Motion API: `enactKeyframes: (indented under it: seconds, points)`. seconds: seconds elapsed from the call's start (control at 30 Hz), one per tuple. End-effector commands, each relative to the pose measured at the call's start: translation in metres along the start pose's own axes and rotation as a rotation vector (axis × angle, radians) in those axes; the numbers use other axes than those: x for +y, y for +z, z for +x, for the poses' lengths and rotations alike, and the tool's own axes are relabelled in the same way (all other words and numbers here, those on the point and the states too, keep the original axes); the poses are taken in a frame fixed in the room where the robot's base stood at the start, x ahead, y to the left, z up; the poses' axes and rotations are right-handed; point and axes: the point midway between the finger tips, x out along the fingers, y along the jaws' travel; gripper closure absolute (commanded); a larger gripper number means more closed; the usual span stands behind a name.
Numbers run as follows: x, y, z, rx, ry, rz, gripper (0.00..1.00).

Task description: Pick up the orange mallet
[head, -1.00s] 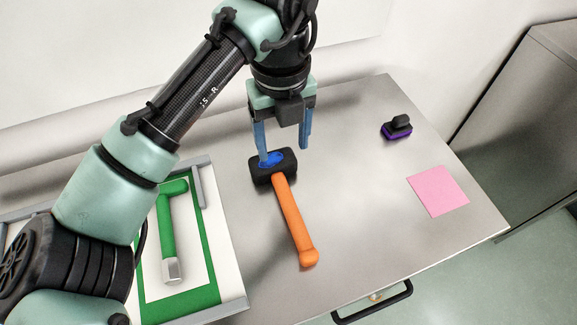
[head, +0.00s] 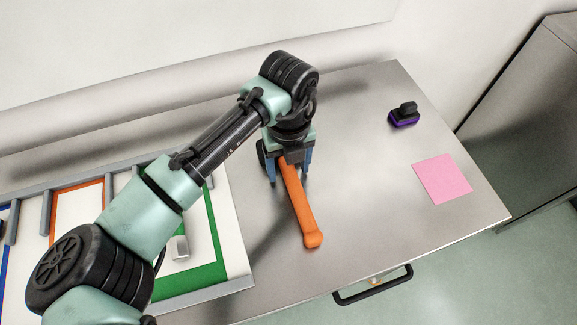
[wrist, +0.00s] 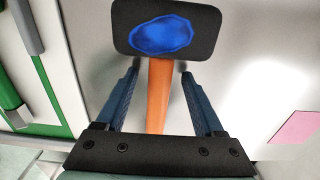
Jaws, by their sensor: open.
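The orange mallet (head: 302,212) lies on the metal table, its orange handle pointing toward the front edge in the head view. Its black head is mostly hidden behind my gripper there. In the wrist view the black mallet head (wrist: 122,38) with a blue oval shows at the top, and the orange handle (wrist: 158,95) runs down between the fingers. My gripper (head: 288,180) is open, low over the mallet, with one blue finger on each side of the handle near the head. It also shows in the wrist view (wrist: 159,78), with gaps between both fingers and the handle.
A purple and black object (head: 404,115) and a pink square (head: 443,179) lie right. The table between is clear.

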Motion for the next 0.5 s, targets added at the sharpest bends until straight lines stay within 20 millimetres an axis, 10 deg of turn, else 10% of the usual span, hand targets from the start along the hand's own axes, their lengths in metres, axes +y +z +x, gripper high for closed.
enactKeyframes:
  seconds: [0.23, 0.5]
  points:
    - [0.0002, 0.0002, 0.0025, -0.001, 0.000, 0.000, 0.30]
    - [0.0001, 0.0002, 0.0021, -0.001, 0.000, 0.000, 0.79]
